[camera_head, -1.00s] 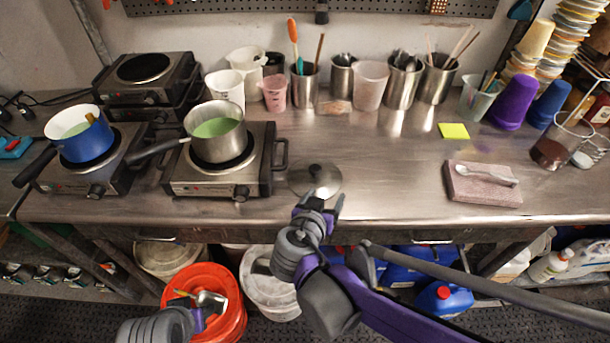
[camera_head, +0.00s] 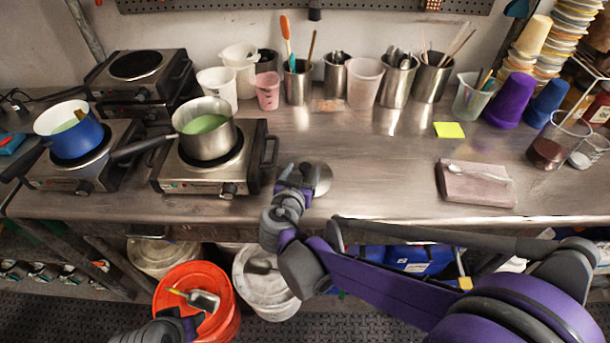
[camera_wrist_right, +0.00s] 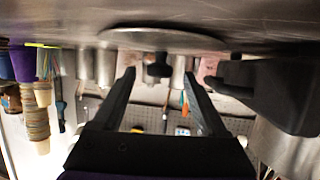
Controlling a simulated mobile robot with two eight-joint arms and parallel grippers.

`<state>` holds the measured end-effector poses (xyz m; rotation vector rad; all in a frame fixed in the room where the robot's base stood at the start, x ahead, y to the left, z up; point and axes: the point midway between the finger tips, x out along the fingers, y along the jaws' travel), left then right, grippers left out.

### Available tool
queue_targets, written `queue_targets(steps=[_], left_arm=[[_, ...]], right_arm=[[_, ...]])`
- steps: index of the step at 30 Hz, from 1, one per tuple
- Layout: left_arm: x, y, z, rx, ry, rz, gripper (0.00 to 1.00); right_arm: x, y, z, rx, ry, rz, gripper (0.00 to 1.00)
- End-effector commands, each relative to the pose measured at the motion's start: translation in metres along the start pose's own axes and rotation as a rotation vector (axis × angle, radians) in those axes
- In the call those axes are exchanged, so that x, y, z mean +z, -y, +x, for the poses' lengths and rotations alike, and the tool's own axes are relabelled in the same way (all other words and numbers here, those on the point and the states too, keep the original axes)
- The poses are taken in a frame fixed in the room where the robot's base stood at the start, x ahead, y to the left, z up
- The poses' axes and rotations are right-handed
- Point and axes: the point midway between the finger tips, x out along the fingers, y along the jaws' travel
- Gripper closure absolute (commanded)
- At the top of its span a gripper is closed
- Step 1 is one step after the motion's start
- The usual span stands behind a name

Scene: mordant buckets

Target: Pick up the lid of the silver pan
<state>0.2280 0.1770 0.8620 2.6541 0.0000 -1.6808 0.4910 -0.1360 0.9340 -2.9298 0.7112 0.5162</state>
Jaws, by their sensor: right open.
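The silver pan (camera_head: 190,145) holds green liquid and stands on the right-hand hot plate. Its lid (camera_head: 324,179) lies on the steel table to the right of that hot plate, partly hidden by my right gripper (camera_head: 298,172). In the right wrist view the picture is upside down; the lid (camera_wrist_right: 125,37) is a flat disc with a dark knob (camera_wrist_right: 158,70). My right gripper (camera_wrist_right: 160,74) is open, and the knob appears between its fingertips; contact cannot be told. My left gripper (camera_head: 185,322) is low at the bottom edge, its jaws unclear.
The right-hand hot plate (camera_head: 170,180) is close to the left of my right gripper. A blue pot (camera_head: 85,142) is on another hot plate. Steel cups (camera_head: 298,85) line the back. An orange bucket (camera_head: 225,300) is below.

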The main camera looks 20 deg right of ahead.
Motion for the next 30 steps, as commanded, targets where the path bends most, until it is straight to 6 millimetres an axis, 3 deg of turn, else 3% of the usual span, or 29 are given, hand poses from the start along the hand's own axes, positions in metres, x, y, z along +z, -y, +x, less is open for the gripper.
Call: queue_targets(steps=[6, 14, 27, 30], left_arm=[[0.001, 0.000, 0.001, 0.000, 0.001, 0.000, 0.50], [0.001, 0.000, 0.001, 0.000, 0.001, 0.000, 0.50], [0.001, 0.000, 0.001, 0.000, 0.001, 0.000, 0.50], [0.001, 0.000, 0.001, 0.000, 0.001, 0.000, 0.50]], right_arm=[[0.001, -0.001, 0.028, 0.001, 0.001, 0.000, 0.25], [0.001, -0.001, 0.030, 0.000, 0.001, 0.000, 0.25], [0.001, -0.001, 0.030, 0.000, 0.000, -0.001, 1.00], [0.001, -0.001, 0.030, 0.000, 0.000, -0.001, 1.00]])
